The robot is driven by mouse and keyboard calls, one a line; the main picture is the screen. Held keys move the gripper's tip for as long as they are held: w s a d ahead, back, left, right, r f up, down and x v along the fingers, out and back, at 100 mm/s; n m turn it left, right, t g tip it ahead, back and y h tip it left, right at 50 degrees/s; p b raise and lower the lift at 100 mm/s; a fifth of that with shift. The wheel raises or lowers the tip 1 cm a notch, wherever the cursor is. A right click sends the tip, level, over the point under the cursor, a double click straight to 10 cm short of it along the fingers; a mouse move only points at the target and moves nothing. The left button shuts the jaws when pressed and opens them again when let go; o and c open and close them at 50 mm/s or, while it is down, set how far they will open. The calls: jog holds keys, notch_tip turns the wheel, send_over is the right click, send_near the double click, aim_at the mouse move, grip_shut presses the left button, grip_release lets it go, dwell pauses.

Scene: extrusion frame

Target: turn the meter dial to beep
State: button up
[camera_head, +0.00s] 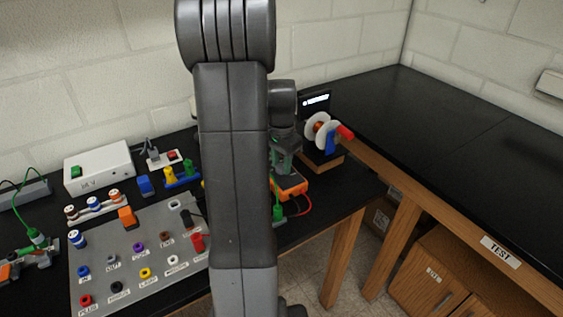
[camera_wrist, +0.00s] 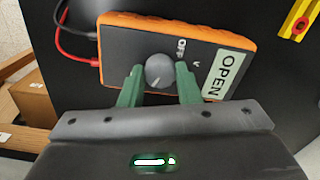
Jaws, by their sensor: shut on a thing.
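The meter (camera_wrist: 205,40) has a dark face and an orange case, with a grey round dial (camera_wrist: 160,72) in its middle. The word OFF and a V are printed beside the dial, and a pale label reads OPEN. In the head view the meter (camera_head: 292,184) lies near the table's front edge, partly behind my arm. My gripper (camera_wrist: 160,82) has its green fingers on either side of the dial and is shut on it. The dial's pointer mark is small, and I cannot tell which setting it is at. The word beep is not readable.
Red and black leads (camera_wrist: 70,40) run from the meter's end. A spool stand (camera_head: 322,130) with a red-tipped spindle is right of the meter. A grey panel (camera_head: 150,222) with several coloured sockets lies left. The right-hand table (camera_head: 470,130) is mostly bare.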

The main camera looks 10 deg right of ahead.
aim_at(281, 166)
jog(key=shift+m, duration=0.6)
jog(key=o, duration=1)
notch_tip(281, 166, up, 14)
jog(key=shift+f, duration=0.1)
notch_tip(281, 166, down, 14)
jog(key=shift+r, duration=0.1)
dwell(0.6)
